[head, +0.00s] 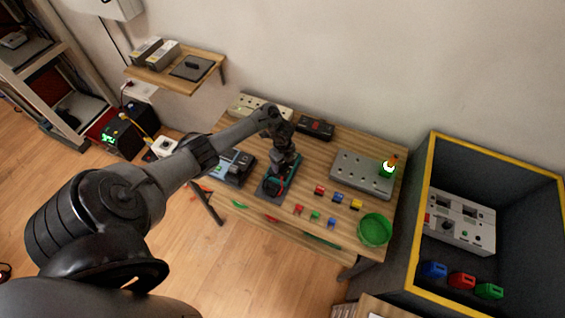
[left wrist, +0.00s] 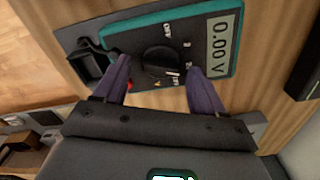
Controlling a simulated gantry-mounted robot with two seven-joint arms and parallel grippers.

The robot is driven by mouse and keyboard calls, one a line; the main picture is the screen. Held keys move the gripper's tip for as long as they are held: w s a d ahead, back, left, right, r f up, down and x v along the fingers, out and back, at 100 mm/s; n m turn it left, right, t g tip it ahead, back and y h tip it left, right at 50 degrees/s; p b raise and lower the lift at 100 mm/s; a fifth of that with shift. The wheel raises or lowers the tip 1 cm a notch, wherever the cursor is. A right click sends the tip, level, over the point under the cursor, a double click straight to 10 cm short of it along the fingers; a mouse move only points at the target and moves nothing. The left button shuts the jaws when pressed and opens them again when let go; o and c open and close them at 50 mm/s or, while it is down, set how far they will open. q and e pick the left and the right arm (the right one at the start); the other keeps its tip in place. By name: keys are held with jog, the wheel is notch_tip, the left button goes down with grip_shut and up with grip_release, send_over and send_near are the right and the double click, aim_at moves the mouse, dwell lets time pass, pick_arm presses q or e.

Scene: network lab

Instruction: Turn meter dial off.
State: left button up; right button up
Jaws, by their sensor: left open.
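The meter (left wrist: 205,28) is a dark box with a teal edge, lying on the wooden table; its display reads 0.00 V. Its round black dial (left wrist: 160,60) sits between the fingertips of my left gripper (left wrist: 157,76) in the left wrist view. The fingers are apart, one on each side of the dial, and I cannot tell whether they touch it. In the head view the meter (head: 269,187) is partly hidden under my left gripper (head: 277,178), which points down over it. My right gripper does not show.
Small coloured blocks (head: 319,190) and a green bowl (head: 374,230) lie to the right on the table. A grey panel with holes (head: 358,173) stands behind them. Another device (head: 233,166) lies just left of the meter, and a dark box (head: 316,127) is behind.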

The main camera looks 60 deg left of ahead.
pick_arm(q)
jog(key=c, duration=1.1)
jog(key=shift+o, duration=0.2)
jog(key=shift+r, duration=0.1)
jog(key=n+p, duration=0.3)
jog(key=shift+w+r, duration=0.1)
jog(key=shift+r, duration=0.05)
jog(key=n+p, duration=0.2)
jog(key=n, duration=0.2)
jog(key=shift+n+p, duration=0.4)
jog(key=n+p, duration=0.2)
jog(key=n, duration=0.3)
jog(key=shift+w, duration=0.1)
jog(key=shift+a+f+n+p, duration=0.1)
jog(key=shift+n+p, duration=0.25)
jog(key=shift+n, duration=0.85)
jog(key=shift+a+f+n+p, duration=0.1)
jog(key=shift+n+p, duration=0.25)
jog(key=shift+n, duration=0.85)
